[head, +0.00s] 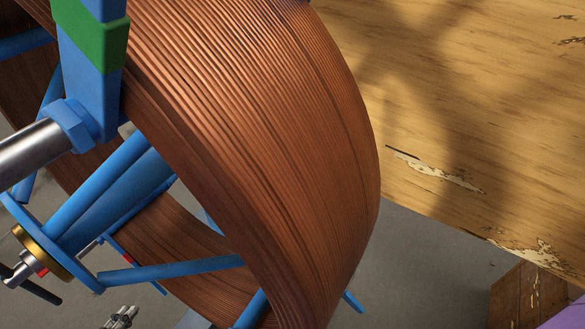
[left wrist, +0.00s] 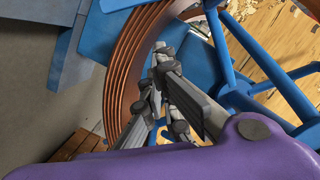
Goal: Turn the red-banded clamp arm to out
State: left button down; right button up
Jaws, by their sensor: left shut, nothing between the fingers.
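A blue clamp arm with a green band (head: 98,42) stands against the coil's near edge at the upper left. My left gripper (head: 124,316) shows at the bottom edge of the head view, below the spokes. In the left wrist view the left gripper (left wrist: 160,52) is shut and empty, in front of the coil and blue frame. My right gripper is not seen.
A large copper-coloured pipe coil (head: 285,130) fills the middle of the head view, on a reel with blue spokes (head: 170,269). A metal shaft (head: 30,150) enters from the left. A worn wooden surface (head: 470,100) lies at the right, with grey floor (head: 420,265) below it.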

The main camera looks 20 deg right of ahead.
aim_at(133, 263)
pick_arm(q)
jog(key=w+d+f+b, duration=0.1)
jog(key=w, duration=0.1)
jog(key=w+d+f+b, duration=0.1)
jog(key=w+b, duration=0.1)
jog(key=w, duration=0.1)
jog(key=w+d+f+b, duration=0.1)
jog(key=w+d+f, duration=0.1)
jog(key=w, duration=0.1)
jog(key=shift+w+b, duration=0.1)
jog(key=shift+b, duration=0.2)
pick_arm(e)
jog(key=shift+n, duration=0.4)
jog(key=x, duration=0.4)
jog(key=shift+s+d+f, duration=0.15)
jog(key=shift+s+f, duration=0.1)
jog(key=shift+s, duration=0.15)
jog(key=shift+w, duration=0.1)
